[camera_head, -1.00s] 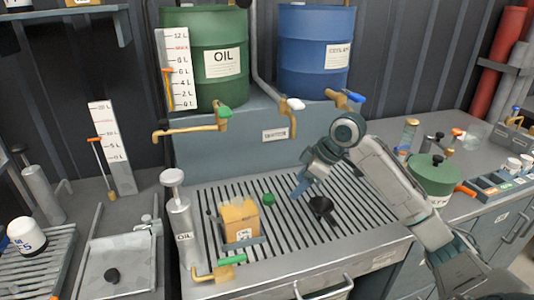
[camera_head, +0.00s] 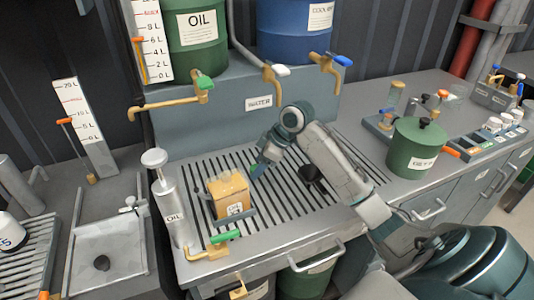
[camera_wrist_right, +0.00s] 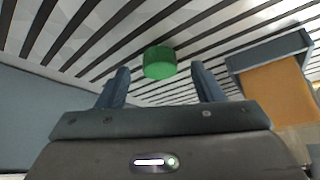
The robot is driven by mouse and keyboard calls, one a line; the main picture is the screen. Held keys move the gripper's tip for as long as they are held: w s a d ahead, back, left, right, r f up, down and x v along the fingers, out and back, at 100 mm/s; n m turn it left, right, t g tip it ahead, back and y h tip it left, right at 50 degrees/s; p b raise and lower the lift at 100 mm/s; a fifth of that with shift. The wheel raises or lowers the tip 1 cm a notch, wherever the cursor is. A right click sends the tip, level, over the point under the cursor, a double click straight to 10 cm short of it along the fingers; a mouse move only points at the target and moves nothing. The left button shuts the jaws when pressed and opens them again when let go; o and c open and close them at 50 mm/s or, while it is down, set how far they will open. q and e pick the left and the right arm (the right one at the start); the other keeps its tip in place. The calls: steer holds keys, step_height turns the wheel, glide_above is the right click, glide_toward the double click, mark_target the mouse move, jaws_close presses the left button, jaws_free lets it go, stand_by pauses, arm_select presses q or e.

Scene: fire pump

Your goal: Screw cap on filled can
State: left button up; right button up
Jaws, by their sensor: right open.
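The yellow-orange can (camera_head: 228,192) stands upright in a grey bracket on the slatted drain table; it also shows at the right of the right wrist view (camera_wrist_right: 277,95). Its mouth is not clear to see. The green cap (camera_wrist_right: 159,62) lies on the slats, apart from the can. In the wrist view it sits between the two blue fingers, near their tips, with gaps on both sides. In the head view my gripper hides it. My right gripper (camera_head: 257,167) is open and empty, low over the slats just right of the can. My left gripper is not in view.
A dark funnel-like piece (camera_head: 310,173) lies on the slats right of the gripper. A green pot (camera_head: 414,147) stands on the right counter. Taps overhang the back.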

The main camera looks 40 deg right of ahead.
steer(key=shift+w+a+f, duration=0.15)
steer(key=shift+f, duration=0.25)
steer(key=shift+c, duration=0.2)
